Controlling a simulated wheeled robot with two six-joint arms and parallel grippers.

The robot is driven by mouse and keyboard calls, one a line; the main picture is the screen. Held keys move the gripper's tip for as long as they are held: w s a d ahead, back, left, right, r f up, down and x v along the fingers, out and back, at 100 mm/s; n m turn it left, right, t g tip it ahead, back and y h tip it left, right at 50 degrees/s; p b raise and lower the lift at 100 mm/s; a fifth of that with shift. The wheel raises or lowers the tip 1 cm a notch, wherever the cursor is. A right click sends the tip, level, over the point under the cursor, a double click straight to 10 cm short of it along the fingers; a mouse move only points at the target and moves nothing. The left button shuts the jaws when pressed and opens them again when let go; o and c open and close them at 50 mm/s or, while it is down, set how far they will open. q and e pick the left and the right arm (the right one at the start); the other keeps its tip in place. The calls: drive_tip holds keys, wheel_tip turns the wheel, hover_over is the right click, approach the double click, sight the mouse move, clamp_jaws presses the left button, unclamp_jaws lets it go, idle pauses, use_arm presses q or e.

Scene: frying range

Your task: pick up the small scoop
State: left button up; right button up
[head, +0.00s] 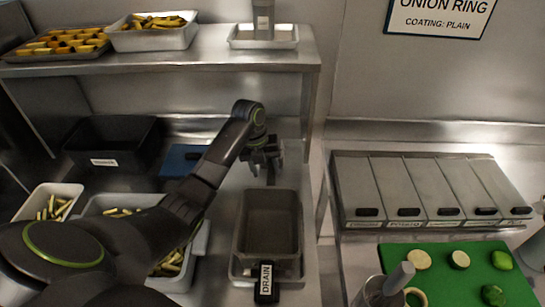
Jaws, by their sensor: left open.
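My left arm comes in from the lower left, and my left gripper (268,168) is open above the steel counter, just behind the drain pan (269,199). A thin dark piece shows at the fingers; I cannot tell whether it is a finger or a handle. I cannot clearly make out the small scoop; the gripper and arm hide part of the counter. A metal item with a grey grip (398,279) stands at the bottom, left of the green board, and I cannot tell what it is.
The drain pan's black DRAIN tag (265,284) faces front. A blue item (182,160) and a black bin (112,139) lie left of the gripper. Lidded steel bins (403,180) and a green board (455,262) with cut vegetables are right. A shelf (200,60) with trays overhangs the back.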

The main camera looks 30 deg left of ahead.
sight(270, 180)
use_arm(q)
drive_tip(key=shift+d+f, duration=0.15)
drive_tip(key=shift+f, duration=0.4)
drive_tip(key=f+p, duration=0.1)
drive_tip(key=f, duration=0.1)
drive_tip(key=d+f+p, duration=0.1)
drive_tip(key=f, duration=0.1)
drive_tip(key=shift+d, duration=0.2)
drive_tip(key=shift+w+f, duration=0.1)
drive_tip(key=shift+f, duration=0.3)
clamp_jaws()
drive_tip(key=shift+r, duration=0.1)
